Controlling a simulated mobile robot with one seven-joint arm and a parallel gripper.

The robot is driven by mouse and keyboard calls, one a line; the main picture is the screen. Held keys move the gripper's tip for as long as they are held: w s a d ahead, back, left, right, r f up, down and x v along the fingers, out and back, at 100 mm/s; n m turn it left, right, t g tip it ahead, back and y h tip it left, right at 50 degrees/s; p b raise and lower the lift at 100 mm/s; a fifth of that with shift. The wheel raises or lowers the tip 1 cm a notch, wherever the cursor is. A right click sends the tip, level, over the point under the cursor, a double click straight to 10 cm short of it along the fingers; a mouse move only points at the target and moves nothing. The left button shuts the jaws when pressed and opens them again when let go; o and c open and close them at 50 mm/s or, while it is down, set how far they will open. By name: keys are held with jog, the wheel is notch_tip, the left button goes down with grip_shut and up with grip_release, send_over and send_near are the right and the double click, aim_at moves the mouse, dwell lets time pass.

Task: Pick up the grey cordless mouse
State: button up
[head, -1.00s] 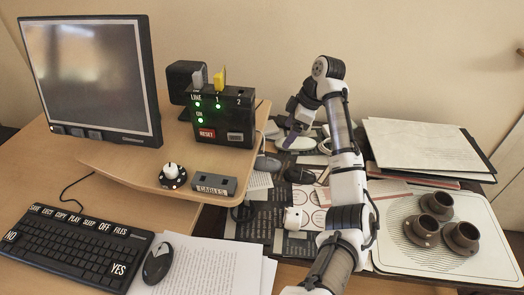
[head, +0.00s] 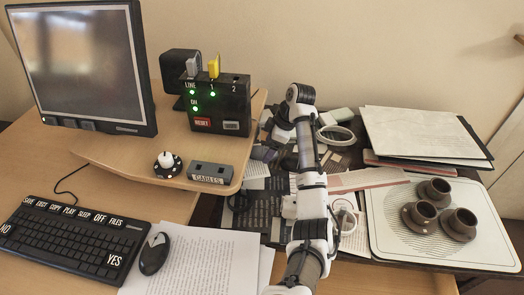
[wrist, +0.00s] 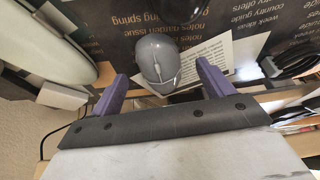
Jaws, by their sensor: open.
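The grey cordless mouse (wrist: 157,60) lies on dark printed paper in the wrist view, between and beyond my fingertips. In the head view a small grey shape, which looks like the same mouse (head: 263,153), shows just right of the raised desk shelf. My gripper (wrist: 160,76) has its two purple fingers spread apart with nothing held. The mouse is apart from both fingers as far as I can tell; the height gap is unclear. In the head view my arm hides the fingertips and part of the area around the mouse.
A dark rounded object (wrist: 182,14) sits just beyond the mouse. A black mouse (head: 154,254) lies beside the keyboard (head: 72,240). A tray (head: 400,247) with brown cups stands right.

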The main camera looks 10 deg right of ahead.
jog(key=shift+w+a+f, duration=0.1)
jog(key=shift+a+f, duration=0.15)
jog(key=shift+f, duration=0.3)
jog(key=shift+c, duration=0.4)
jog(key=c, duration=1)
jog(key=shift+d+r, duration=0.1)
